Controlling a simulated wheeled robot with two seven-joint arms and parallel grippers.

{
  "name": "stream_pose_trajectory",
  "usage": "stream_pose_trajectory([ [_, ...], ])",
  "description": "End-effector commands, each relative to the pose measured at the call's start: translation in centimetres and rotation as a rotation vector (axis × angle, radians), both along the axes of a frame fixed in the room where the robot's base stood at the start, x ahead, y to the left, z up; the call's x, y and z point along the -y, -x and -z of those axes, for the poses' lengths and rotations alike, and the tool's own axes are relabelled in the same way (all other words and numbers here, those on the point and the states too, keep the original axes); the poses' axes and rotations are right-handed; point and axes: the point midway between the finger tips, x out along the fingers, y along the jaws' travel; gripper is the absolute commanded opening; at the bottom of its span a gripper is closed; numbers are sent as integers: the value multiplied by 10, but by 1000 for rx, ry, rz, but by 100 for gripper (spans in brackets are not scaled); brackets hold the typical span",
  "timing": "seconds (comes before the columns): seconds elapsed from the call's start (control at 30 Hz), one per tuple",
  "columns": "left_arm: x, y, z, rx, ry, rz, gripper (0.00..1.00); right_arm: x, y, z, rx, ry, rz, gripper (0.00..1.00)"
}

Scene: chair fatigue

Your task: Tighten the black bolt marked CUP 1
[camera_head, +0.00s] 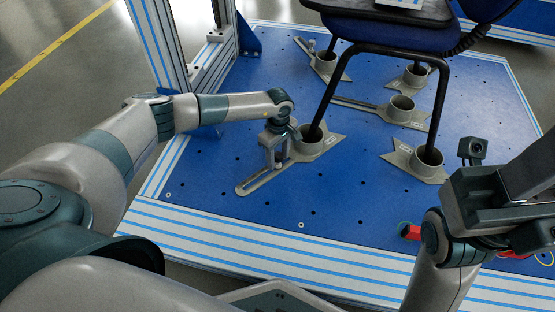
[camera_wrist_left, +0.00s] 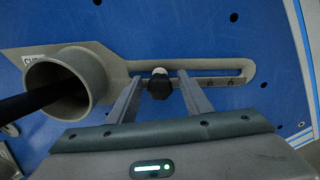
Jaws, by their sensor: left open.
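The black bolt (camera_wrist_left: 159,87) sits on the slotted arm of a grey bracket (camera_wrist_left: 215,68), beside a round cup (camera_wrist_left: 70,82). A partly readable label (camera_wrist_left: 35,60) starting "CU" is next to the cup. My left gripper (camera_wrist_left: 159,82) is open above the bracket, with one finger on each side of the bolt; I cannot tell whether they touch it. In the head view my left gripper (camera_head: 274,162) points down beside the front-left cup (camera_head: 309,140), and the bolt is hidden. My right gripper (camera_head: 480,205) is at the right; its fingers are not clear.
A black chair leg (camera_head: 325,95) stands in the front-left cup. The chair seat (camera_head: 395,32) is above, with other legs in several cups. A red object (camera_head: 411,232) lies near my right arm. A frame post (camera_head: 160,45) stands behind my left arm.

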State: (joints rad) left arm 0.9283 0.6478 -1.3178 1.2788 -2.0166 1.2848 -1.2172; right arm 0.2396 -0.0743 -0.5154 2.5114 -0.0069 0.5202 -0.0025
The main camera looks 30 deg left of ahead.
Motion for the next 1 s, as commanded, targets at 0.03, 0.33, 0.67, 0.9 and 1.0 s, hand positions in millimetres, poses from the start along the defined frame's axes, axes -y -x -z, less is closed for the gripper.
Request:
stream_pose_trajectory([
  [0.03,0,0,-1,-1,0,-41,45,0,-1,-3,-6,-1,-1,39],
  [0.33,-1,0,-2,-1,-1,-182,45,0,-1,-13,-3,1,0,39],
  [0.67,-1,0,-3,0,-1,-193,45,0,-1,-16,-1,2,0,39],
  [0.9,0,0,-6,-1,0,-336,45,0,-1,-29,-1,2,0,39],
  [1.0,0,0,-6,-1,0,-419,45,0,-1,-35,-1,3,0,39],
])
